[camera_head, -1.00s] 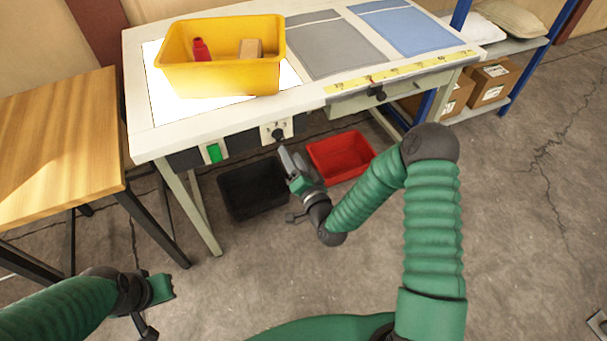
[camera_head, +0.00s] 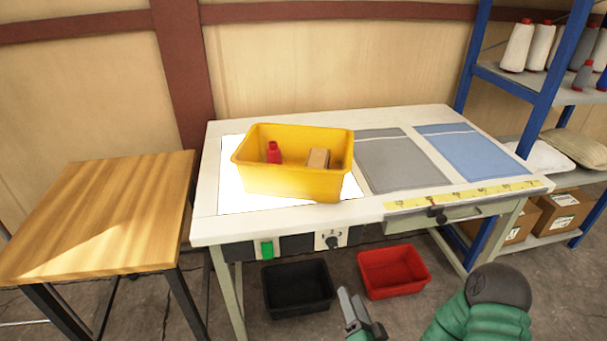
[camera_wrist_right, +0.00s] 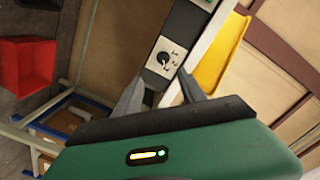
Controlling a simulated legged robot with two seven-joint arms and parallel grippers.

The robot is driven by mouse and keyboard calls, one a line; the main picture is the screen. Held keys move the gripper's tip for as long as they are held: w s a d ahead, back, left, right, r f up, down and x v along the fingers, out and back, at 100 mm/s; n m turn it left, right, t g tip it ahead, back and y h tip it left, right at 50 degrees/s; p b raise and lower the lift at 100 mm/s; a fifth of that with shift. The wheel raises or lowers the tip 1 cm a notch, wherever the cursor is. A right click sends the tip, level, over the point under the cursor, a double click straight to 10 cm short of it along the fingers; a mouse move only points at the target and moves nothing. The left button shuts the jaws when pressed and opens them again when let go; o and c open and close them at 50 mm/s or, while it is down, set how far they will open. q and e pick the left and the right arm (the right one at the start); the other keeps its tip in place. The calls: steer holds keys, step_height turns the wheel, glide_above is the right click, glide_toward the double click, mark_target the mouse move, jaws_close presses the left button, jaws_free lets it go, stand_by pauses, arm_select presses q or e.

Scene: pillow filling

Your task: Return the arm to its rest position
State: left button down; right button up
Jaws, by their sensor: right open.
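My right gripper (camera_head: 352,306) is at the bottom of the head view, in front of the white table (camera_head: 228,228) and below its front edge. Its two fingers also show in the right wrist view (camera_wrist_right: 160,82), open with nothing between them. Past the fingers in that view is the dial panel (camera_wrist_right: 166,58) on the table's front. My right arm (camera_head: 478,318) comes in at the bottom right of the head view. My left gripper is outside both current views.
A yellow bin (camera_head: 290,186) on the table holds a red bottle (camera_head: 273,153) and a brown block (camera_head: 318,159). Grey (camera_head: 400,162) and blue (camera_head: 470,155) cloths lie beside it. Black (camera_head: 298,290) and red (camera_head: 394,272) bins sit below. A wooden table (camera_head: 100,215) stands left.

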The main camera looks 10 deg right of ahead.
step_height(320, 180, down, 4)
steer(key=s+a+f+n+g, duration=0.1)
steer(key=s+n+g, duration=0.1)
steer(key=n+g, duration=0.6)
steer(key=s+d+r+n+g+h, duration=0.1)
steer(key=s+r+g, duration=0.5)
steer(key=s, duration=0.6)
step_height(320, 180, up, 18)
steer(key=s+g+p, duration=0.1)
steer(key=p, duration=1.7)
steer(key=shift+s+r, duration=0.15)
